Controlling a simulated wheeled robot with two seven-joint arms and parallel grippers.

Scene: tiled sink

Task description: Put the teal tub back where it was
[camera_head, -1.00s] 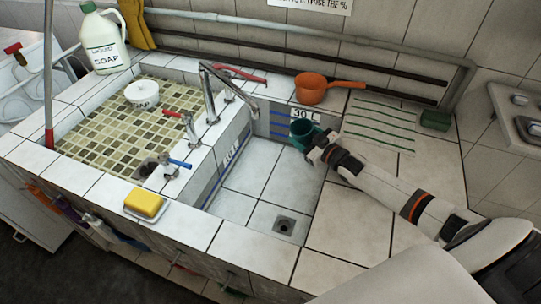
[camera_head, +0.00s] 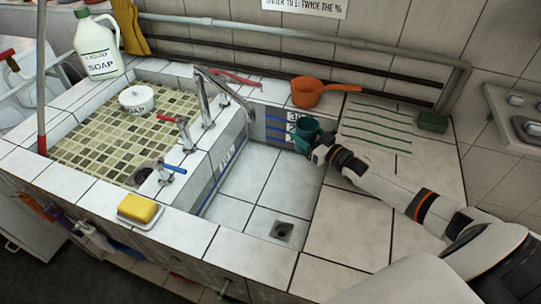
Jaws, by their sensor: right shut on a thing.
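The teal tub (camera_head: 304,127) is at the back right of the empty tiled basin (camera_head: 262,190), in front of the blue level marks on the basin's back wall. My right gripper (camera_head: 318,148) is shut on the tub from its near right side. The tub looks roughly upright; its far side and base are partly hard to make out. My right arm comes in from the lower right over the tiled ledge. My left gripper is not in view.
An orange dipper (camera_head: 308,92) stands on the back ledge just behind the tub. A green-striped mat (camera_head: 377,128) and a dark green block (camera_head: 432,122) lie to the right. A metal faucet (camera_head: 205,100) stands left of the basin. A soap bottle (camera_head: 98,45) and yellow sponge (camera_head: 139,212) are farther left.

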